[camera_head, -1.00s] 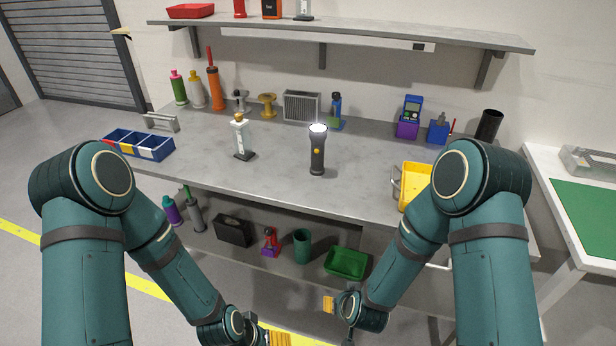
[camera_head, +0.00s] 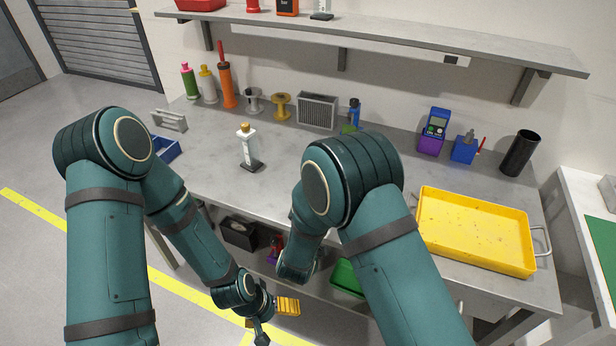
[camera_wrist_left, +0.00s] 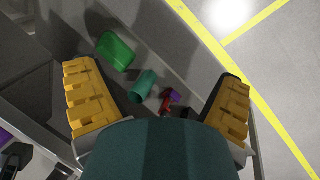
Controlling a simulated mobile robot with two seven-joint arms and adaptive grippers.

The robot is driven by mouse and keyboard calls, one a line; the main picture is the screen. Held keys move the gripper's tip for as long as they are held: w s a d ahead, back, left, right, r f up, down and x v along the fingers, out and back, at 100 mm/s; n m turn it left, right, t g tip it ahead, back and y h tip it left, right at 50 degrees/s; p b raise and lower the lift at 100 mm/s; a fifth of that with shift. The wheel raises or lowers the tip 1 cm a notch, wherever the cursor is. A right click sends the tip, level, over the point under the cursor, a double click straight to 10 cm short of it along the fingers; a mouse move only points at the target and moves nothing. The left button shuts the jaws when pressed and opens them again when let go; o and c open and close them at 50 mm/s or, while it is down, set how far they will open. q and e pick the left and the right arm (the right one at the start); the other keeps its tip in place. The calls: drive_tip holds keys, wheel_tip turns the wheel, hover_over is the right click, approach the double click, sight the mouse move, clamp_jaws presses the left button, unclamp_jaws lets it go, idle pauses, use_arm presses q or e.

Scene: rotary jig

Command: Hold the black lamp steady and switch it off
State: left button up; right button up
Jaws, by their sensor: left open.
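The black lamp does not show in either current view. The place on the bench where it stood is now behind my right arm (camera_head: 350,185) in the head view. My left gripper (camera_head: 287,306) is low in front of the bench, well below its top. In the left wrist view its two yellow-padded fingers (camera_wrist_left: 157,85) are wide apart with nothing between them, facing the lower shelf. My right gripper is hidden in the head view.
On the bench stand a white bottle-like object on a dark base (camera_head: 248,150), a grey finned box (camera_head: 317,110), a yellow tray (camera_head: 475,230) and a black cylinder (camera_head: 521,153).

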drive_tip(key=shift+s, duration=0.15)
use_arm(q)
drive_tip(key=w+a+n+h, duration=0.2)
drive_tip(key=w+a+n, duration=0.55)
drive_tip(key=a, duration=0.35)
drive_tip(key=w+a+n+h, duration=0.2)
drive_tip(key=w+a+n, duration=0.55)
drive_tip(key=a, duration=0.25)
drive_tip(key=w+d+r+n+t+h, duration=0.35)
drive_tip(key=w+d+r, duration=0.35)
drive_tip(key=d+r, duration=0.4)
drive_tip(key=w+d+r+n+t+h, duration=0.4)
drive_tip(key=w+d+r, duration=0.3)
drive_tip(key=d+r, duration=0.35)
drive_tip(key=shift+t+y, duration=0.25)
drive_tip(key=shift+t, duration=0.5)
drive_tip(key=x, duration=1.4)
drive_tip(key=shift+w+d, duration=0.15)
drive_tip(key=shift+d, duration=0.15)
drive_tip(key=shift+c, duration=0.2)
